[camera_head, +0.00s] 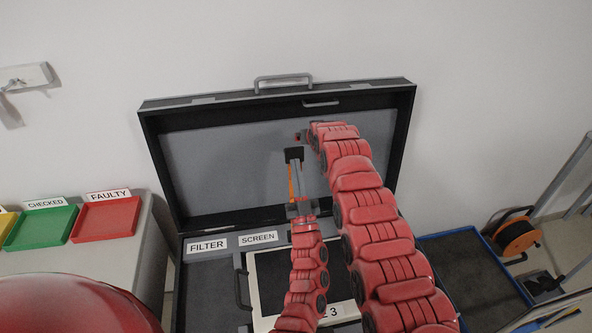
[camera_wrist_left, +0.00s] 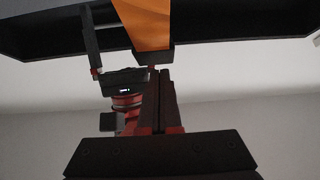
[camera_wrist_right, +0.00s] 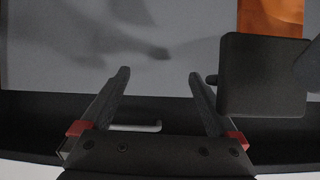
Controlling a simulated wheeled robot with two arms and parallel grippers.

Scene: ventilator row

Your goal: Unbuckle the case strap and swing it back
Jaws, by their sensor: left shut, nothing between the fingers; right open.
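The open black case has a grey lid interior (camera_head: 230,165) that stands up against the wall. An orange strap (camera_head: 291,184) stands in front of the lid with a dark block (camera_head: 293,154) at its upper end. The strap also shows in the left wrist view (camera_wrist_left: 143,20) and right wrist view (camera_wrist_right: 270,17). My left gripper (camera_head: 299,170) is shut and empty, its tips close to the block; I cannot tell whether they touch. My right gripper (camera_wrist_right: 158,85) is open and empty, facing the lid, with the dark block beside one finger. In the head view, my right arm hides most of it.
The case base carries FILTER (camera_head: 207,245) and SCREEN (camera_head: 258,238) labels. A red FAULTY tray (camera_head: 106,218) and green CHECKED tray (camera_head: 40,228) stand on the left table. A blue-edged dark mat (camera_head: 470,265) and orange cable reel (camera_head: 516,238) are at right.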

